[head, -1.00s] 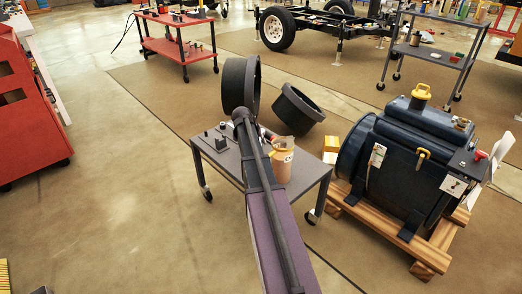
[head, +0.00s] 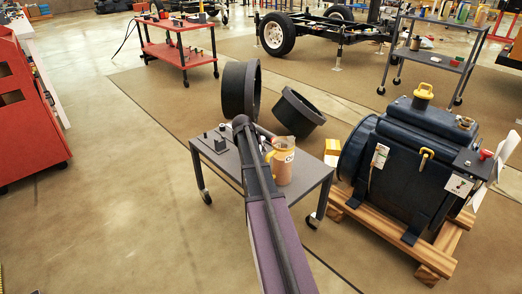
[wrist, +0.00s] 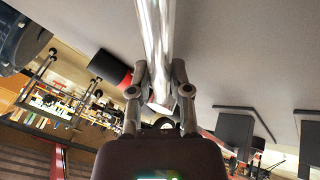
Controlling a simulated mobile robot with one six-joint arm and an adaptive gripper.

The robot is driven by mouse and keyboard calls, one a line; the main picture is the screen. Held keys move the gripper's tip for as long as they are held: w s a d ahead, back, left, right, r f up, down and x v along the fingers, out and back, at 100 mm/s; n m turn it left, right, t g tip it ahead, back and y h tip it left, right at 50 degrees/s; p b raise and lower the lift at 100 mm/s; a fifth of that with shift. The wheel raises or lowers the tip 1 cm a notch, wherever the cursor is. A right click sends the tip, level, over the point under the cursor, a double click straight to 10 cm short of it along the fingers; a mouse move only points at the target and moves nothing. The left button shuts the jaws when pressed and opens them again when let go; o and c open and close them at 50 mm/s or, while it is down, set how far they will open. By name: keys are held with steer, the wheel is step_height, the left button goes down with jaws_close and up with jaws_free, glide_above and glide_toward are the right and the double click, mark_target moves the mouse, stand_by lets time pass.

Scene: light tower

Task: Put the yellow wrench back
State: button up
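In the wrist view, my gripper (wrist: 160,82) has its two fingers closed on either side of a long, shiny, silver-looking bar (wrist: 154,40). The bar runs from between the fingers up out of the frame. It could be the wrench, but no yellow shows on it and its far end is out of frame. No yellow wrench can be made out in the head view, where my gripper is not visible.
A grey cart (head: 312,178) carries a copper jug (head: 283,165) and small parts. A dark blue machine (head: 395,175) stands right on a wooden pallet (head: 385,240). A red cart (head: 175,55) and a grey shelf cart (head: 440,60) stand behind.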

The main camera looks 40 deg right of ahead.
steer(key=shift+o, duration=1.4)
steer(key=shift+r, duration=0.15)
steer(key=p+v, duration=0.5)
steer(key=shift+r, duration=0.25)
steer(key=p+v, duration=0.5)
steer(key=v, duration=0.1)
steer(key=shift+a+r+p, duration=0.25)
steer(key=shift+p, duration=0.1)
